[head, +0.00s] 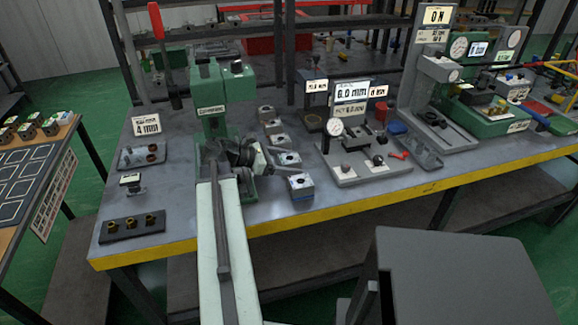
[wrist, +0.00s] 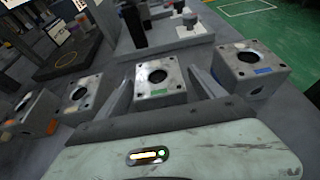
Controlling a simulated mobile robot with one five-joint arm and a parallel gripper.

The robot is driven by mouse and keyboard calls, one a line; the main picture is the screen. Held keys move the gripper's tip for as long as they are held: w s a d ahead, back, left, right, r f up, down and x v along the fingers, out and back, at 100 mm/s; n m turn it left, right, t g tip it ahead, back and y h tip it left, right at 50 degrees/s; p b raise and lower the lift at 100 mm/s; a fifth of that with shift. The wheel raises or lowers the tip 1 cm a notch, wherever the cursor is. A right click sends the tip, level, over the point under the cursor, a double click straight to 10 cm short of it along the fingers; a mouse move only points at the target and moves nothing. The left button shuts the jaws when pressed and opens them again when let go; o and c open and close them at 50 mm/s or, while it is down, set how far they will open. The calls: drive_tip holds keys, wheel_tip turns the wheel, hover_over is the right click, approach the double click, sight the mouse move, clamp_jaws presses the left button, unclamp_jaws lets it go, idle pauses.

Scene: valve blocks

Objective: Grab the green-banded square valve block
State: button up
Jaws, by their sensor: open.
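The green-banded square valve block (wrist: 160,82) is a grey metal block with a round bore and a small green mark on its near face. It stands in the middle of the wrist view. My gripper (wrist: 162,76) is open, with one finger on each side of this block. I cannot tell whether either finger touches it. In the head view my gripper (head: 262,160) is over the bench beside the row of blocks, and its fingers are hard to make out. The green band cannot be made out in the head view.
A blue-marked block (wrist: 252,70) stands close on the right in the wrist view. Another block (wrist: 86,92) is close on the left, and an orange-marked block (wrist: 30,112) is farther left. A gauge fixture (head: 358,165) stands right of the row in the head view.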

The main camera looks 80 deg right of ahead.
sight(289, 159)
clamp_jaws()
wheel_tip(289, 159, up, 10)
drive_tip(key=p, duration=1)
drive_tip(key=shift+r, duration=0.1)
